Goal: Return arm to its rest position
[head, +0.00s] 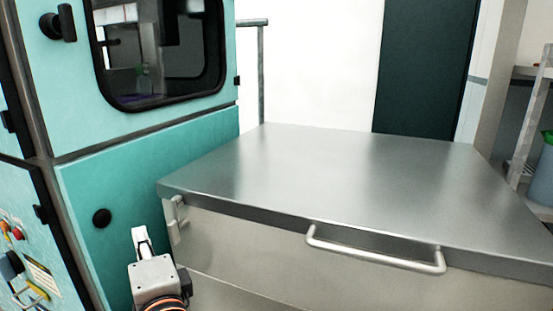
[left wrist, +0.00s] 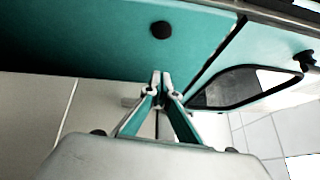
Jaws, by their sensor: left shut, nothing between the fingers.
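My left gripper (head: 140,236) is low in the head view, in front of the teal machine's lower panel and to the left of the steel chest's front corner. In the left wrist view, its two fingers (left wrist: 160,80) meet at the tips and hold nothing. The teal machine (head: 150,165) fills the left of the head view. The steel chest (head: 340,175) has its lid down, with a bar handle (head: 375,255) on the lid's front edge. My right gripper is not in view.
The machine has a dark window (head: 160,50) and a round black knob (head: 102,217) close to my left gripper. A control panel (head: 25,265) is at the lower left. A grey rail post (head: 261,75) stands behind the chest. A blue bin (head: 542,175) stands at the right.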

